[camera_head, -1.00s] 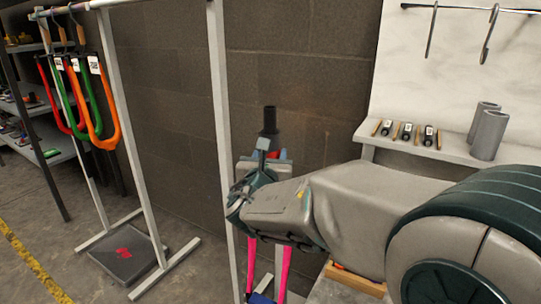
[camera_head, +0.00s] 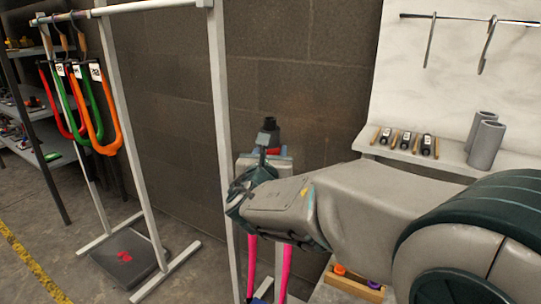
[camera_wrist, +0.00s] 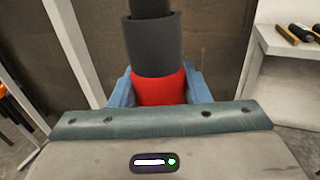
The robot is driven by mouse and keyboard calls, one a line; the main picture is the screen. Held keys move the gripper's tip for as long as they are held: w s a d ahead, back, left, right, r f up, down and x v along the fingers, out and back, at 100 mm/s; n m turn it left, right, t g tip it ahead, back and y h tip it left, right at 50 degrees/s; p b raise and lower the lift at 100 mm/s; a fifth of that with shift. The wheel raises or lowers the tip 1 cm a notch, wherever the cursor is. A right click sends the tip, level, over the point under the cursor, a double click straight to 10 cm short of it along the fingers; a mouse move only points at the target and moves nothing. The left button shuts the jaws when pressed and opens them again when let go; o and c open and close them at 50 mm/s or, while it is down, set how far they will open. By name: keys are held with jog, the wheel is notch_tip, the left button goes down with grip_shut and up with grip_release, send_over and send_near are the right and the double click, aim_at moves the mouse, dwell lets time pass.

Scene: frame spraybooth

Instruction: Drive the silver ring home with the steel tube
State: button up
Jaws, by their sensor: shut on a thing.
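My gripper (camera_wrist: 160,88) shows two blue fingers in the wrist view, shut on the red band of a dark grey tube, which looks like the steel tube (camera_wrist: 153,50). The tube stands upright around a thinner black shaft (camera_wrist: 150,7) that sticks out of its top. In the head view the tube (camera_head: 270,140) rises just behind my gripper, with a short end of the shaft above it. Pink fork legs (camera_head: 286,262) hang below. I cannot see the silver ring; the tube's lower end is hidden behind my gripper.
A white rack (camera_head: 149,160) with orange and green forks (camera_head: 109,120) stands left. A shelf (camera_head: 453,155) at right carries two grey cylinders and several small dark items. A wooden tray (camera_head: 350,287) lies below my arm. A dark wall is close behind the tube.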

jog(key=shift+r+p, duration=1.05)
jog(key=shift+r, duration=0.8)
jog(key=shift+r, duration=0.1)
notch_tip(320, 180, up, 7)
jog(key=p, duration=0.5)
dwell(0.3)
notch_tip(320, 180, up, 7)
jog(key=p, duration=0.4)
jog(key=shift+p, duration=0.4)
dwell(0.5)
notch_tip(320, 180, up, 4)
jog(key=p, duration=0.3)
dwell(0.8)
dwell(0.3)
